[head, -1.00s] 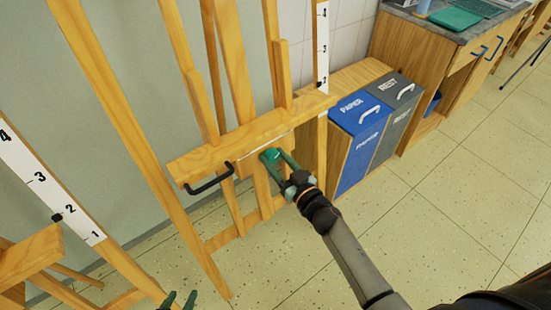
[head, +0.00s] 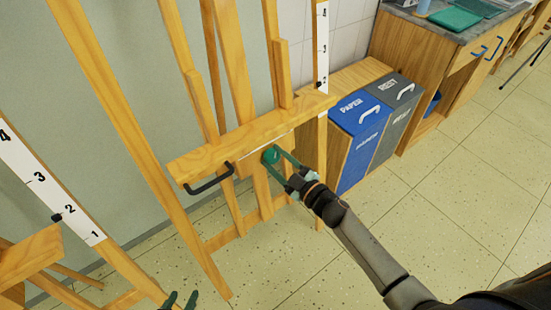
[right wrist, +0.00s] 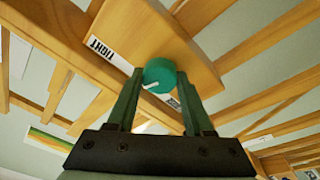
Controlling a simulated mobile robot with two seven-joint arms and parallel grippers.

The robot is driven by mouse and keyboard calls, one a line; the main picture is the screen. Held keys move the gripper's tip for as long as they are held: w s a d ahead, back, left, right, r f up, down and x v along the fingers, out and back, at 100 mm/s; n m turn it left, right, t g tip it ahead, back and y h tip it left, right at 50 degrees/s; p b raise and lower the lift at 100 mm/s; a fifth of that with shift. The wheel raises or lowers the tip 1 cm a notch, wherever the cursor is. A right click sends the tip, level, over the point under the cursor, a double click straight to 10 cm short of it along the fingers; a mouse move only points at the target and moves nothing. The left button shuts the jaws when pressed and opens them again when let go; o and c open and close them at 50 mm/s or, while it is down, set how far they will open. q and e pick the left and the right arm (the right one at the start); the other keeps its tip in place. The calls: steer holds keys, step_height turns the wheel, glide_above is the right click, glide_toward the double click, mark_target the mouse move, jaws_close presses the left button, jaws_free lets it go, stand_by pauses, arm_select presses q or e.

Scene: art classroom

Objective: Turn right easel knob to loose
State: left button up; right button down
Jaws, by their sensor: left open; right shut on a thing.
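The right easel (head: 235,120) is a tall wooden frame with a black handle (head: 210,182) on its tray. The green round knob (head: 271,155) sits below the easel's tray; in the right wrist view the knob (right wrist: 160,76) shows a white mark pointing to the left. A label beside it reads "TIGHT" (right wrist: 107,52); another label to its lower right is mostly hidden by a finger. My right gripper (head: 277,160) is shut on the knob, with one finger on each side (right wrist: 160,85). My left gripper (head: 181,300) is open and empty at the bottom edge, only its fingertips showing.
Another easel (head: 30,255) with a numbered scale stands at the left. A blue paper bin (head: 352,150) and a grey rest bin (head: 398,115) stand right of the easel. A cabinet (head: 420,60) is behind them.

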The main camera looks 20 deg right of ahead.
steer(key=n, duration=0.4)
steer(key=shift+d+g+y, duration=0.1)
steer(key=shift+g+y, duration=0.2)
steer(key=shift+g, duration=0.1)
steer(key=n, duration=0.4)
steer(key=shift+g+p, duration=0.3)
steer(key=shift+p, duration=0.1)
steer(key=n, duration=0.4)
steer(key=shift+r+g+p, duration=0.1)
steer(key=shift+g+p, duration=0.2)
steer(key=shift+p, duration=0.05)
steer(key=n, duration=0.2)
steer(key=shift+w+n+g+p, duration=0.1)
steer(key=shift+n+g+p, duration=0.2)
arm_select(q)
steer(key=shift+s+a+r+y, duration=0.3)
steer(key=shift+s+a+r, duration=0.15)
steer(key=shift+a+r, duration=0.25)
arm_select(e)
steer(key=shift+n, duration=1.1)
arm_select(q)
steer(key=shift+a+p, duration=0.1)
steer(key=shift+p, duration=0.2)
arm_select(e)
steer(key=shift+c, duration=1.5)
jaws_free()
arm_select(q)
steer(key=shift+w, duration=0.15)
